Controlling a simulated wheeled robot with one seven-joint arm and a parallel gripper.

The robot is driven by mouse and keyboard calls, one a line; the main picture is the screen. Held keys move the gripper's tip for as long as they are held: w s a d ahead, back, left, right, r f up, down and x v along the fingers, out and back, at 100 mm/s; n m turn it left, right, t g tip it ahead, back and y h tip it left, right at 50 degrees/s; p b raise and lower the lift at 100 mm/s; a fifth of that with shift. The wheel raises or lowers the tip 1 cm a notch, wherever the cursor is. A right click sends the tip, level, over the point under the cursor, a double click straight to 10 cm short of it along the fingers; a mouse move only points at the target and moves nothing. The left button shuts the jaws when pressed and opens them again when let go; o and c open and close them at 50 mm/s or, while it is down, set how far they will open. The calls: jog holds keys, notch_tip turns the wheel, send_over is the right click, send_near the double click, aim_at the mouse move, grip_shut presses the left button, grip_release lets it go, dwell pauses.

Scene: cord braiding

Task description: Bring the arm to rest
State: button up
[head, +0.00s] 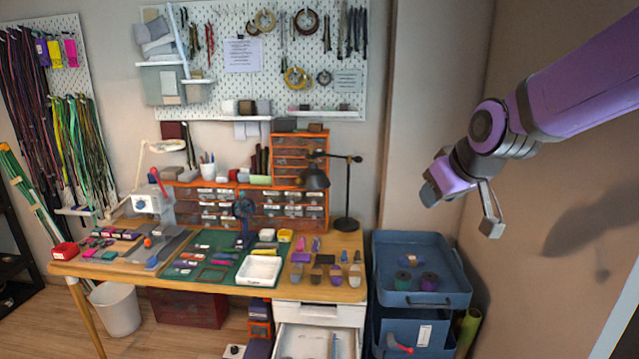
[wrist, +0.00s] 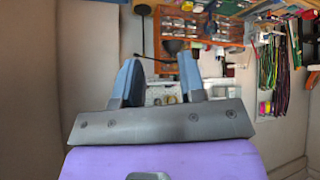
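My arm (head: 580,85) reaches in from the upper right in the head view, raised in front of the bare right wall. My gripper (head: 432,188) hangs in the air, above and to the right of the workbench and clear of it. In the wrist view my gripper (wrist: 159,68) shows two blue-grey fingers standing apart.
The workbench (head: 220,284) holds a green mat, a white tray (head: 259,269), tools and a black desk lamp (head: 347,222). A blue trolley (head: 420,300) with several spools stands below my gripper. A drawer (head: 318,341) is open under the bench.

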jog(key=s+d+r+m+g+h, duration=0.1)
jog(key=s+d, duration=0.3)
jog(key=s, duration=0.8)
jog(key=s+d+r+m+g+h, duration=0.1)
jog(key=s+d+m, duration=0.2)
jog(key=s, duration=0.9)
jog(key=shift+d+m+g, duration=0.3)
jog(key=shift+d, duration=0.65)
